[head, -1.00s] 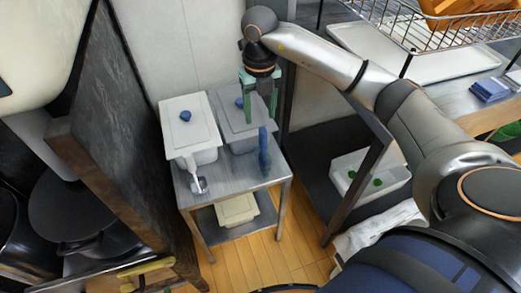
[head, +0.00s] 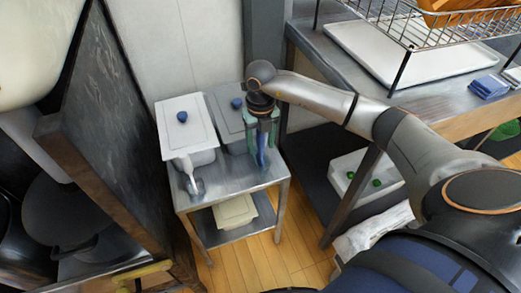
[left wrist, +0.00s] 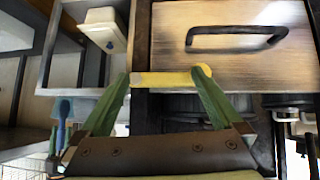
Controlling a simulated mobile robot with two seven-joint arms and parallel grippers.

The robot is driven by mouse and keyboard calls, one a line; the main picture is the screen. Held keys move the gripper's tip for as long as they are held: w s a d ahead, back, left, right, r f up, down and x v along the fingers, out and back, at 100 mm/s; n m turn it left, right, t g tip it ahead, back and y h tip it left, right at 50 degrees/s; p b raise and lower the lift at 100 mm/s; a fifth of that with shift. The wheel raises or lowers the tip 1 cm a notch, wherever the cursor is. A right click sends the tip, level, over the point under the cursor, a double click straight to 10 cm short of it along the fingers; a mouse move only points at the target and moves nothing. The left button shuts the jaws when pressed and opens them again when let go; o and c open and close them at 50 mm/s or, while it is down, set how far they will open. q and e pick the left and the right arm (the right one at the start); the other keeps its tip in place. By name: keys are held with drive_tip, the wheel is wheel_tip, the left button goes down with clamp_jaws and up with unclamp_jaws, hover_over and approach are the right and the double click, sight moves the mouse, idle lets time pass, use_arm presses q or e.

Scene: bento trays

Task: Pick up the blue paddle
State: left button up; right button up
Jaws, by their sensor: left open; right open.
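The blue paddle (head: 262,158) stands upright at the right side of the steel cart's top, in front of a lidded white container. My right gripper (head: 262,143) is directly over it, with its green fingers open around the paddle's upper part. Whether the fingers touch it cannot be told. My left gripper (left wrist: 165,77) shows in the left wrist view with its green fingers spread, at the two ends of a yellow bar (left wrist: 170,80). A blue shape at the left of that view is too small to identify surely.
The steel cart (head: 228,183) also bears two lidded white containers (head: 187,133) and a pale ladle-like tool (head: 193,184). A cream container (head: 235,211) is on its lower shelf. A steel table (head: 430,108) stands at right and a dark panel (head: 110,130) at left.

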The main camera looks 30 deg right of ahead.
clamp_jaws()
idle(0.4)
